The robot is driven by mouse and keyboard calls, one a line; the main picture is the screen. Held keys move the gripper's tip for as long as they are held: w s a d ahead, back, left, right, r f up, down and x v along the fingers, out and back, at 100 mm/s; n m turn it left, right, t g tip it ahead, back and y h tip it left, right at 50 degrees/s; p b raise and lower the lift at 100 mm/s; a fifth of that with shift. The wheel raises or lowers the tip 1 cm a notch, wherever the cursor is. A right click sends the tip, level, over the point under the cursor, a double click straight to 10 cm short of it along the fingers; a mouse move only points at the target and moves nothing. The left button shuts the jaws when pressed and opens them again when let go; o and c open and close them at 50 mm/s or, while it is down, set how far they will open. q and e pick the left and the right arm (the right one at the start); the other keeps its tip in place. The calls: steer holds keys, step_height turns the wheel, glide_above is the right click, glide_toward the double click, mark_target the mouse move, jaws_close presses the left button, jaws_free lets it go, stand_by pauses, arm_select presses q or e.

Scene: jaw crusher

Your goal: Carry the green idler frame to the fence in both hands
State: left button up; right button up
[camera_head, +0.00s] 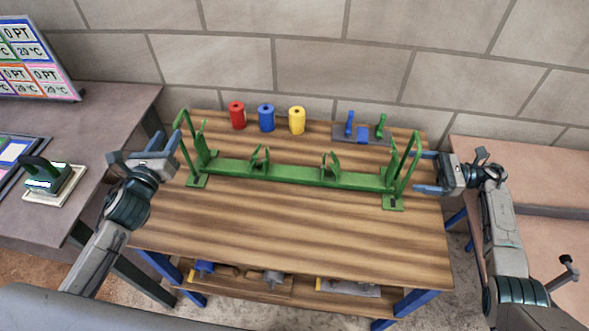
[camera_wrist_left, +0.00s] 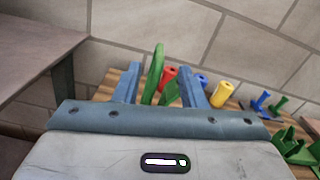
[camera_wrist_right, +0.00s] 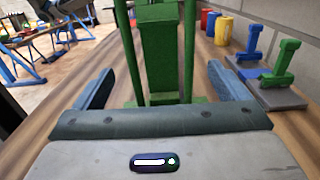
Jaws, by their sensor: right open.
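The green idler frame (camera_head: 290,174) stands on the wooden table, a long bar with tall slanted uprights at both ends and two small brackets between. My left gripper (camera_head: 174,151) is at its left end. In the left wrist view its jaws (camera_wrist_left: 158,75) are partly open, with green uprights (camera_wrist_left: 154,72) showing between the fingers and gaps beside them. My right gripper (camera_head: 416,172) is at the right end, wide open. In the right wrist view the right end of the frame (camera_wrist_right: 158,55) shows between its spread fingers, touching neither. No fence can be made out.
Red (camera_head: 237,116), blue (camera_head: 266,117) and yellow (camera_head: 297,120) cylinders stand behind the frame. A grey plate (camera_head: 350,131) with blue and green brackets lies at the back right. The tabletop in front is clear. Side benches flank the table; a lower shelf holds parts.

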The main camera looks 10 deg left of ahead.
arm_select(q)
steer(key=w, duration=0.8)
arm_select(e)
glide_above(385, 181)
steer(key=shift+s+d, duration=0.1)
steer(key=shift+s, duration=0.05)
arm_select(q)
jaws_close()
arm_select(e)
steer(key=c, duration=2.1)
arm_select(q)
steer(key=shift+r, duration=0.25)
arm_select(e)
steer(key=shift+o, duration=0.2)
steer(key=shift+r, duration=0.2)
arm_select(q)
steer(key=shift+w, duration=0.15)
arm_select(e)
steer(key=shift+w, duration=0.2)
